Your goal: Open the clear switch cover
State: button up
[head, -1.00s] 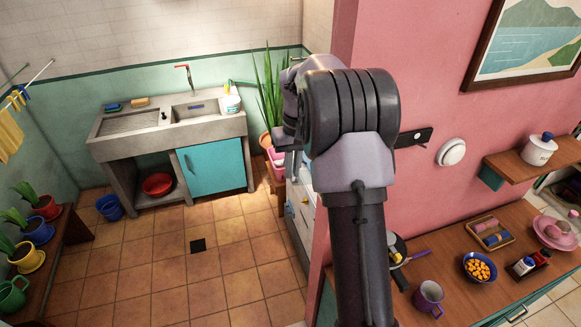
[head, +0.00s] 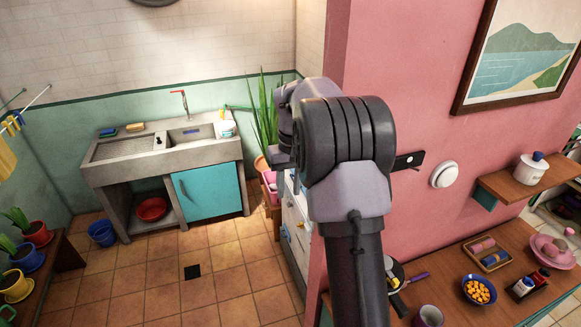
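My arm rises through the middle of the head view, and its dark elbow joint fills the centre. My gripper is hidden behind the arm, so its fingers do not show. A black wall plate (head: 409,161) with a small white spot is on the pink wall just right of the arm. Its left end is partly covered by the arm. A round white fitting (head: 444,175) is on the same wall to its right. I cannot make out a clear cover on either, nor tell which is the switch.
A wooden counter (head: 455,262) below the wall holds a mug, a bowl (head: 479,290) of orange pieces and a tray (head: 488,254). A shelf (head: 520,188) with a white pot (head: 531,167) juts out at right. A sink unit (head: 165,155) stands back left; the tiled floor before it is clear.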

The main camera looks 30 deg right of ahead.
notch_tip(320, 180, up, 15)
jog(key=d+p, duration=0.1)
jog(key=p, duration=0.2)
jog(key=shift+s, duration=0.2)
